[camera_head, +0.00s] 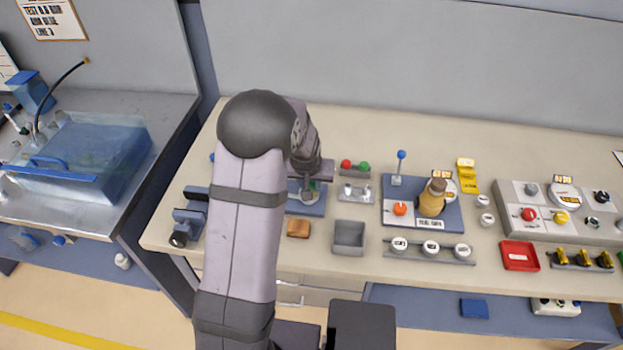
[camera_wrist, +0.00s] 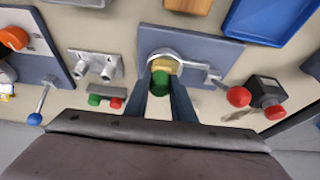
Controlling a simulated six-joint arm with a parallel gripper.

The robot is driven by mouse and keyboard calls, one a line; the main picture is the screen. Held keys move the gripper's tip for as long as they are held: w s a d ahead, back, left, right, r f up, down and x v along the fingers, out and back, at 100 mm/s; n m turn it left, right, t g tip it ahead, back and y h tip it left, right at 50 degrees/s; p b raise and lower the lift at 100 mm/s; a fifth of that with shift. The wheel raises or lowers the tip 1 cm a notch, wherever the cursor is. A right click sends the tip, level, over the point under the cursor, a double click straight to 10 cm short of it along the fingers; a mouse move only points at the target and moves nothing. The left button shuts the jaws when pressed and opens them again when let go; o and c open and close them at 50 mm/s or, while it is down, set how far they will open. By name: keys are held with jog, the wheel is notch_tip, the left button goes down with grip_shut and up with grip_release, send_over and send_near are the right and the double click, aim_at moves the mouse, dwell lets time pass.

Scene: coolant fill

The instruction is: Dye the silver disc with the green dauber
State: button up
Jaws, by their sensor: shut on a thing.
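My gripper (camera_wrist: 161,95) is shut on a dark green piece, which I take for the green dauber (camera_wrist: 160,83). The dauber is over the near edge of a round silver fixture (camera_wrist: 153,57) with a pale gold centre on a blue-grey plate (camera_wrist: 208,52). I cannot tell whether it touches the surface, and it hides part of the round piece. Which part is the silver disc is unclear. In the head view my gripper (camera_head: 307,182) is above the same plate (camera_head: 310,208), and my arm hides much of it.
A lever with a red ball (camera_wrist: 238,96) reaches beside the fixture. A small rack with green and red tops (camera_wrist: 107,96) and a metal bracket (camera_wrist: 95,64) stand to one side. A grey bin (camera_head: 348,237) and a brown block (camera_head: 298,229) sit near the bench front.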

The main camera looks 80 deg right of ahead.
jog(key=a, duration=0.3)
jog(key=shift+a, duration=0.15)
jog(key=shift+w+d, duration=0.2)
jog(key=shift+d, duration=3)
jog(key=shift+a, duration=2.7)
jog(key=v, duration=0.1)
jog(key=p+v, duration=0.1)
jog(key=v, duration=0.1)
jog(key=shift+d, duration=0.25)
notch_tip(320, 180, up, 5)
jog(key=p, duration=0.4)
jog(key=shift+r+p, duration=0.2)
jog(key=shift+p, duration=0.1)
